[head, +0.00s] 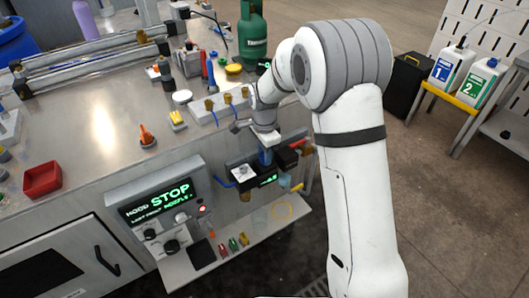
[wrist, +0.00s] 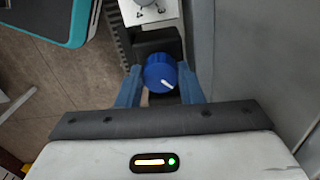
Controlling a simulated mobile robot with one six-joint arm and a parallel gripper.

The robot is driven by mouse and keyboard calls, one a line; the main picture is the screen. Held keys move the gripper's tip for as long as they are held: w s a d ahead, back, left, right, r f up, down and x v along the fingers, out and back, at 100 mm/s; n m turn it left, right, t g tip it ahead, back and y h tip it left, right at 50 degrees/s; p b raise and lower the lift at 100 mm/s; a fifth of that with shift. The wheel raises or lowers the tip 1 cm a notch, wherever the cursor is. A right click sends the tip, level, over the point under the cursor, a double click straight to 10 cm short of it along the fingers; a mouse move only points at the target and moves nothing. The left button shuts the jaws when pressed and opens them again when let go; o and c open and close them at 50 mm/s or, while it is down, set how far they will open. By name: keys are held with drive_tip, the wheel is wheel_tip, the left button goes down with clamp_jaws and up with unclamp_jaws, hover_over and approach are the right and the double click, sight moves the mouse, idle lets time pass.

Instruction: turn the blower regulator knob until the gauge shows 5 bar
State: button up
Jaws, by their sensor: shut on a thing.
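The blue regulator knob (wrist: 160,72) shows in the wrist view with a white pointer line directed toward the lower right. My gripper (wrist: 159,88) has one blue finger on each side of the knob and is shut on it. In the head view my gripper (head: 265,157) reaches down to the black units on the bench's front edge, and the knob cannot be made out there. A small green readout (head: 267,180) glows on the black unit below the gripper. Its figures are too small to read, and I cannot tell whether it is the gauge.
A white box with a grey knob (head: 243,174) sits just left of my gripper. A control panel (head: 160,208) reads STOP in green. Brass fittings (head: 228,98) and a green gas bottle (head: 253,35) stand on the bench (head: 100,120) behind. A lower shelf (head: 230,250) holds small parts.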

drive_tip(key=o, duration=1)
drive_tip(key=shift+c, duration=0.2)
drive_tip(key=shift+r, duration=3.9)
